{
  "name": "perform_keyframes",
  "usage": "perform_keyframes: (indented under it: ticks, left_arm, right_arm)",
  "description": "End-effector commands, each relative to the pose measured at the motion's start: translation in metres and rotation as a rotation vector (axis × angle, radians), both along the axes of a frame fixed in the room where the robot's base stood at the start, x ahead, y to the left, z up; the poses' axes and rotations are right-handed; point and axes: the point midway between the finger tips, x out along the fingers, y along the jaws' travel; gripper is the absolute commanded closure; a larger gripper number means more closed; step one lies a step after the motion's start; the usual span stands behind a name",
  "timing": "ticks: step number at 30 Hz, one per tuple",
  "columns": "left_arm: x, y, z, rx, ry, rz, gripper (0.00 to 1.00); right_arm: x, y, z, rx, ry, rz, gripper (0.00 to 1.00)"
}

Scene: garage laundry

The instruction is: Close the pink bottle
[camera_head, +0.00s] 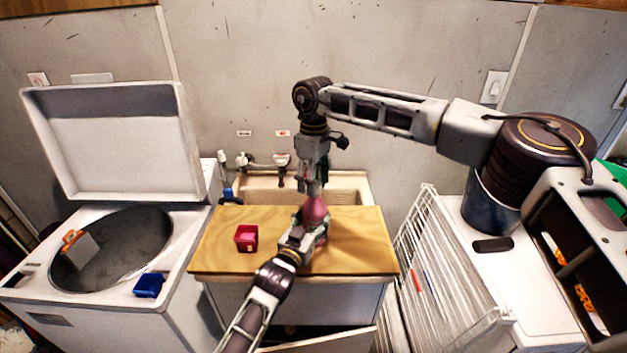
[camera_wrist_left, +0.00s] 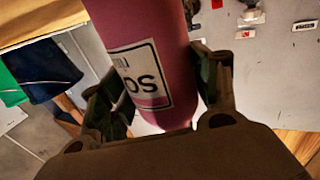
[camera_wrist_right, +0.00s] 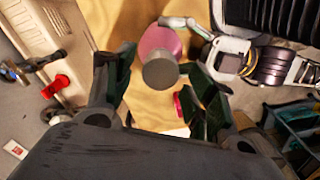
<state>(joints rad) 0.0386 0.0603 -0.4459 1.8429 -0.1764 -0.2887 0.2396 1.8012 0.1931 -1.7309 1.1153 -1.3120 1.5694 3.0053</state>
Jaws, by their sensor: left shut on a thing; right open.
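The pink bottle (camera_head: 315,212) stands on the wooden worktop; its label and body fill the middle of the left wrist view (camera_wrist_left: 178,45). My left gripper (camera_head: 312,232) is shut around the bottle's body, with one finger on each side. My right gripper (camera_head: 313,184) points down just above the bottle, its fingers open. In the right wrist view the bottle (camera_wrist_right: 160,40) lies between and beyond the open fingers, with a grey round end (camera_wrist_right: 160,70) facing the camera. I cannot tell whether that end is a cap or the bottle's top.
A sink with taps (camera_head: 281,160) lies behind. An open washer (camera_head: 115,245) stands left, a white wire rack (camera_head: 440,265) right. The worktop's right part is clear.

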Motion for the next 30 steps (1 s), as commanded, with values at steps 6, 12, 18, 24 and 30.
perform_keyframes:
  ticks: [6, 12, 18, 24, 30]
  left_arm:
    - [0.000, 0.000, -0.001, 0.000, 0.002, 0.000, 1.00]
    - [0.000, 0.000, -0.001, 0.000, 0.002, 0.000, 1.00]
    - [0.000, 0.000, -0.001, 0.000, 0.002, 0.001, 1.00]
    - [0.000, 0.000, -0.001, 0.000, 0.002, 0.001, 1.00]
    - [0.000, 0.001, -0.001, -0.001, 0.001, 0.001, 1.00]
  right_arm:
    - [0.000, 0.000, 0.003, -0.001, 0.001, 0.000, 0.44]
    - [0.000, 0.000, 0.018, -0.001, -0.001, -0.001, 0.44]
    - [0.000, 0.000, 0.036, -0.001, -0.001, -0.001, 0.44]
    - [0.000, -0.001, 0.045, -0.002, 0.001, 0.000, 0.44]
    - [0.000, -0.001, 0.045, -0.002, 0.001, 0.000, 0.44]
